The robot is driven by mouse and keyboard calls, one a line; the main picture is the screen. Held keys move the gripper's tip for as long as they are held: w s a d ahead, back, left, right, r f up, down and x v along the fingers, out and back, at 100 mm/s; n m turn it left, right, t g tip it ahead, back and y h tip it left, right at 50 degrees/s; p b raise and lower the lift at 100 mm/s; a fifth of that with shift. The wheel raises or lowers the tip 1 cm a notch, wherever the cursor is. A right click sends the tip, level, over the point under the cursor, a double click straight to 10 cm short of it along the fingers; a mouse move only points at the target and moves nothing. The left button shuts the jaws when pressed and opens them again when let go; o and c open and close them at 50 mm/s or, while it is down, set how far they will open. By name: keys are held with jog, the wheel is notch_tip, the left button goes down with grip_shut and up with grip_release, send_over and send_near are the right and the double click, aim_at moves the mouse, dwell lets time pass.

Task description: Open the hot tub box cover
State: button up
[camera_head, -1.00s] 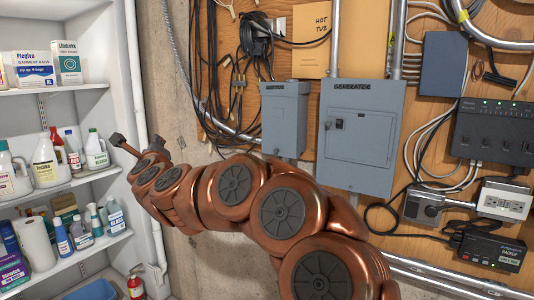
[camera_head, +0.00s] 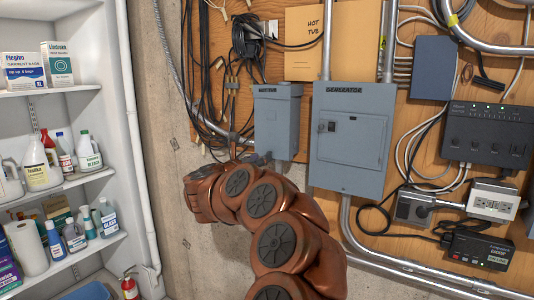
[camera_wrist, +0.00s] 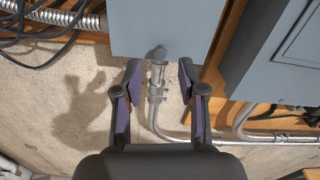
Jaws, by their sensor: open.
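The hot tub box (camera_head: 277,120) is a small grey wall box with its label on the upper front, in the middle of the head view. Its cover looks closed. In the wrist view the box (camera_wrist: 190,25) fills the top middle. My gripper (camera_wrist: 158,75) is open and empty, just below the box's lower edge. A metal conduit fitting (camera_wrist: 156,75) shows between the two fingers; whether they touch it I cannot tell. In the head view my arm reaches up to below the box, and the gripper is mostly hidden behind it.
A larger grey generator panel (camera_head: 352,138) is close to the right of the box. Black cables (camera_head: 201,75) hang on its left. A yellowish hot tub card (camera_head: 304,43) is above. White shelves (camera_head: 72,175) with bottles stand at the left. Conduit (camera_head: 395,265) runs low along the wall.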

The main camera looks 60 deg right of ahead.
jog(key=shift+d+p, duration=0.65)
jog(key=shift+d, duration=1.5)
jog(key=shift+w, duration=0.1)
jog(key=shift+c, duration=0.4)
grip_shut()
